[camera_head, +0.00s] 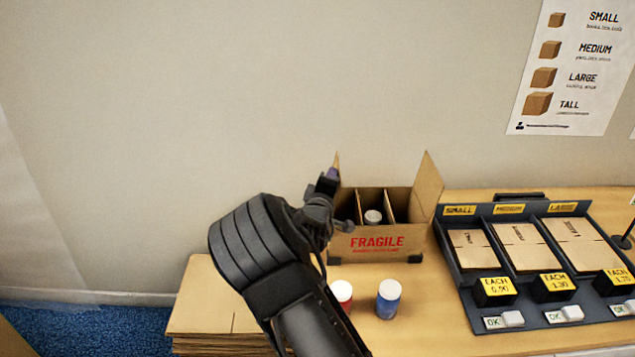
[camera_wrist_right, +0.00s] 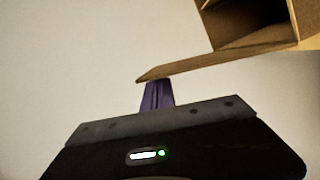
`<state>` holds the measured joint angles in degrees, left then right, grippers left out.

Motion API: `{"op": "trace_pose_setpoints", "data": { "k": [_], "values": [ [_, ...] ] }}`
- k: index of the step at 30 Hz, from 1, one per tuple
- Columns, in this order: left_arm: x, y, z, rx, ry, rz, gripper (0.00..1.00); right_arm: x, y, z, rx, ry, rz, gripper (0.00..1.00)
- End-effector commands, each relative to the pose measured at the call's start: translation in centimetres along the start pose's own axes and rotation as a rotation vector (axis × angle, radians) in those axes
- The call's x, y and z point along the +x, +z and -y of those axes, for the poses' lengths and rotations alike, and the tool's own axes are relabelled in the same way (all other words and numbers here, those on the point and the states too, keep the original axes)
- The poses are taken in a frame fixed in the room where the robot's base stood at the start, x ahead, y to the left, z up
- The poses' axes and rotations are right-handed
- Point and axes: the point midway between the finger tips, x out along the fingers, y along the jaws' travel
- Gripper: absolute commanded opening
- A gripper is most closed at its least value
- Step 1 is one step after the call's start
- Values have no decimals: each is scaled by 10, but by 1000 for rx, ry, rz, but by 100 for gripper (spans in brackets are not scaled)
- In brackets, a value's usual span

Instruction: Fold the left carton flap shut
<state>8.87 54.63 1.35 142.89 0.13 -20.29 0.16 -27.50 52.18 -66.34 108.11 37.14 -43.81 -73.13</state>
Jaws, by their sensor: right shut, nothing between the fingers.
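An open brown carton (camera_head: 356,249) with a red FRAGILE print stands on the table against the wall. Its right flap (camera_head: 429,187) stands up, tilted outward. Its left flap (camera_head: 337,163) shows as a thin upright sliver behind my right gripper (camera_head: 332,175). In the right wrist view, the flap (camera_wrist_right: 205,64) juts out from the carton (camera_wrist_right: 285,40) just beyond the purple fingertips (camera_wrist_right: 157,95). The fingers are shut and empty, at the flap's outer side; I cannot tell whether they touch it. My left gripper is not in view.
Inside the carton are dividers (camera_head: 396,206) and a white-capped bottle (camera_head: 372,217). A red bottle (camera_head: 341,294) and a blue bottle (camera_head: 388,299) stand in front. A dark sorting tray (camera_head: 487,289) fills the right. Flat cardboard (camera_head: 200,312) is stacked at left.

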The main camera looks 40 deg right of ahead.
Motion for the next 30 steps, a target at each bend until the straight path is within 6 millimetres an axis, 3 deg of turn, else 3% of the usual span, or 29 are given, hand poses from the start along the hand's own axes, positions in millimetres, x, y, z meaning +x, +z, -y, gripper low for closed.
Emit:
{"op": "trace_pose_setpoints", "data": {
  "k": [11,17,23,30],
  "values": [
    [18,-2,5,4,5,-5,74,12,45,2,353,-86,3,0],
    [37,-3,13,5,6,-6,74,18,68,9,538,-131,3,0],
    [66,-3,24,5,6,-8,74,23,89,22,721,-176,2,0],
    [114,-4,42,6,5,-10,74,29,111,41,942,-229,1,0]
  ]
}}
